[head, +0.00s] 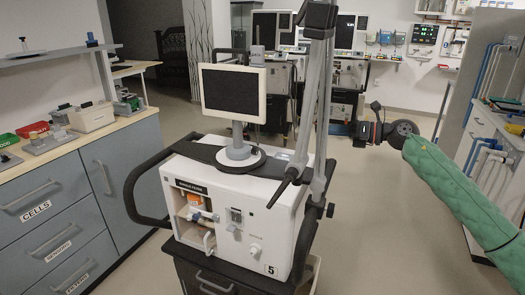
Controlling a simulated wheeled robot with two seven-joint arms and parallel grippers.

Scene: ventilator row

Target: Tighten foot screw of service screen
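The service screen (234,92) is a dark panel in a white frame, standing upright on a short grey post. Its round foot (240,154) rests on the black top of the white ventilator marked 5 (272,215). I cannot make out the foot screw at this size. My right gripper (361,132), at the end of a green-sleeved arm, is in the air to the right of the ventilator and its grey pole, well apart from the screen. Whether its fingers are open or shut is too small to tell. My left gripper is not in view.
A grey pole (322,110) with a black head rises between the screen and my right gripper. A black handle bar (130,195) loops out on the ventilator's left. A drawer counter (60,170) stands at left, a pipe panel (490,100) at right. More ventilators stand behind.

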